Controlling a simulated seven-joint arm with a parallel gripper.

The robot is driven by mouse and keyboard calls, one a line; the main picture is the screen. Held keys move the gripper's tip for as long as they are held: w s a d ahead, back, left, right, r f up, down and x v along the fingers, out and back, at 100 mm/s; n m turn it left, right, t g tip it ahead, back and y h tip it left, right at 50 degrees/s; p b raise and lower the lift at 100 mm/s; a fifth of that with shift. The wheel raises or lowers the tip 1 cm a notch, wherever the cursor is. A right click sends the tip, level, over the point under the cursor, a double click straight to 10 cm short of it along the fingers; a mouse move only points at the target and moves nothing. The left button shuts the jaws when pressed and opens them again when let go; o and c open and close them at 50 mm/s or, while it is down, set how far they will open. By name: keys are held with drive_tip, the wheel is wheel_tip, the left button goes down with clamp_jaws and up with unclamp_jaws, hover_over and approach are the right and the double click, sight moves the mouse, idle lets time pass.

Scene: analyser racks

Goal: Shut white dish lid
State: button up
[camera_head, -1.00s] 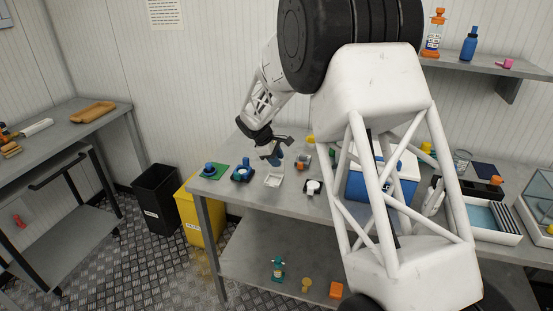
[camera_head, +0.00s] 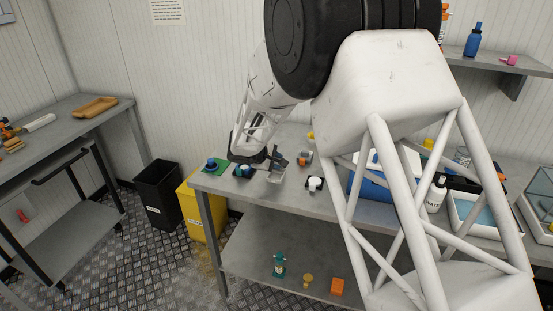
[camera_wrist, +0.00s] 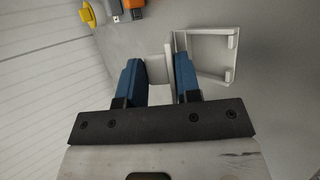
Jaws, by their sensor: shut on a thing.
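The white dish (camera_wrist: 232,41) is a square, shallow open tray at the upper right of the wrist view. Its white lid (camera_wrist: 156,68) is a pale panel beside the dish's left edge, between my blue fingers. My gripper (camera_wrist: 158,75) is shut on this lid; the fingers hide part of it, and the right finger is right by the dish's edge. In the head view my gripper (camera_head: 279,163) is low over the bench's left part, and the dish is mostly hidden there.
A blue item on a green mat (camera_head: 212,165) and a dark blue one (camera_head: 243,171) stand to the left. A white-and-black item (camera_head: 315,185) is to the right, an orange-and-grey one (camera_head: 305,158) behind. A blue box (camera_head: 372,184) stands farther right.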

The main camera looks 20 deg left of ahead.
drive_tip(key=t, duration=0.1)
drive_tip(key=s+f+t, duration=0.1)
drive_tip(key=t, duration=0.1)
drive_tip(key=shift+s+f+m+h, duration=0.1)
drive_tip(key=shift+s+m+h, duration=0.2)
drive_tip(key=shift+m, duration=0.1)
drive_tip(key=shift+s+f+m+t+h, duration=0.15)
drive_tip(key=shift+s+f+m+t, duration=0.1)
drive_tip(key=shift+t, duration=0.4)
drive_tip(key=shift+s+f+m+t+h, duration=0.15)
drive_tip(key=shift+f+t, duration=0.1)
drive_tip(key=shift+t, duration=0.4)
drive_tip(key=shift+w+r, duration=0.1)
drive_tip(key=shift+w+r+n+g, duration=0.3)
drive_tip(key=shift+r+g, duration=0.1)
drive_tip(key=shift+g, duration=0.6)
drive_tip(key=o, duration=0.8)
drive_tip(key=shift+s, duration=0.1)
